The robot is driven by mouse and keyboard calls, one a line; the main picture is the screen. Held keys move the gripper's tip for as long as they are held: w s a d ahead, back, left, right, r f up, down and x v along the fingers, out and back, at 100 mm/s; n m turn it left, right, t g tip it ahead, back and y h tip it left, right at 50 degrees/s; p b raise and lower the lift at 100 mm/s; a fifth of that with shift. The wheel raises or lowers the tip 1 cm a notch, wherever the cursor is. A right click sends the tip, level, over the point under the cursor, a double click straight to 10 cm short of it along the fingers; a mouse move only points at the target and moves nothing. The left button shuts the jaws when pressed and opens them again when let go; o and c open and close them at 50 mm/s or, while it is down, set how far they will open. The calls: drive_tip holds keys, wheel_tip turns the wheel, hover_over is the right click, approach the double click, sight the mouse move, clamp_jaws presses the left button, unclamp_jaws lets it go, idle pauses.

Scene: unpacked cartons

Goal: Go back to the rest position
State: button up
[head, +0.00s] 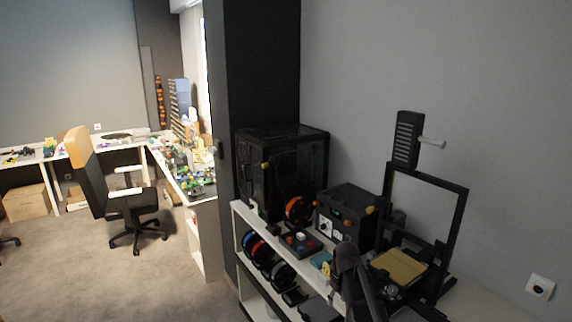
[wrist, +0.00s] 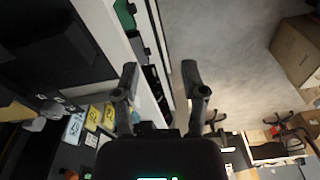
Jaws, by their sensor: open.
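My gripper (wrist: 160,72) shows in the wrist view with its two dark fingers spread apart and nothing between them. Beyond the fingers are the pale edge of a shelf and the grey floor. In the head view a dark jointed shape, which looks like part of my arm, stands in front of the shelf at the lower right. My fingertips cannot be made out there.
A white shelf (head: 237,215) holds a black enclosed printer (head: 265,160), a black control box (head: 345,208) and spools. An open-frame printer (head: 463,215) stands at right. A desk (head: 175,180) and office chair (head: 125,200) are further left. Carpet (head: 120,285) is clear at lower left.

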drive_tip(key=s+f+m+b, duration=0.2)
drive_tip(key=s+f+b, duration=0.1)
drive_tip(key=s, duration=0.5)
drive_tip(key=s+f+m+b, duration=0.2)
drive_tip(key=s+f+b, duration=0.1)
drive_tip(key=s, duration=0.6)
drive_tip(key=shift+s+d+f+m+g+h, duration=0.2)
drive_tip(key=shift+d+f+m+g+h, duration=0.15)
drive_tip(key=shift+f, duration=0.25)
